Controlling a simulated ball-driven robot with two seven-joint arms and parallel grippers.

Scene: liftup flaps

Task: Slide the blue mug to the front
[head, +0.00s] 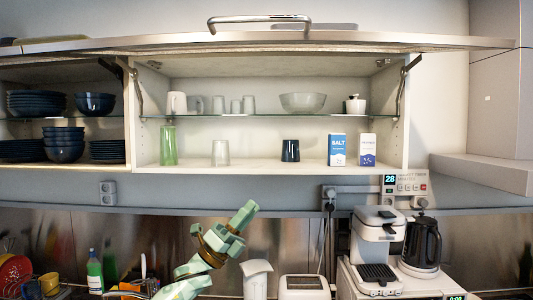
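The dark blue mug (290,151) stands upright on the bottom shelf of the open wall cabinet, right of the middle. My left gripper (249,207), pale green, is below the cabinet and left of the mug. It points up and to the right, well apart from the mug. Its fingers look close together, but I cannot tell whether they are open or shut. Nothing can be made out in it. My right gripper is not in view.
The lifted flap (290,42) is above the shelves. A clear glass (220,152) stands left of the mug, and a blue-white salt box (337,149) right of it. The cabinet's bottom shelf (258,170) has free room around the mug. A coffee machine (377,235) stands below.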

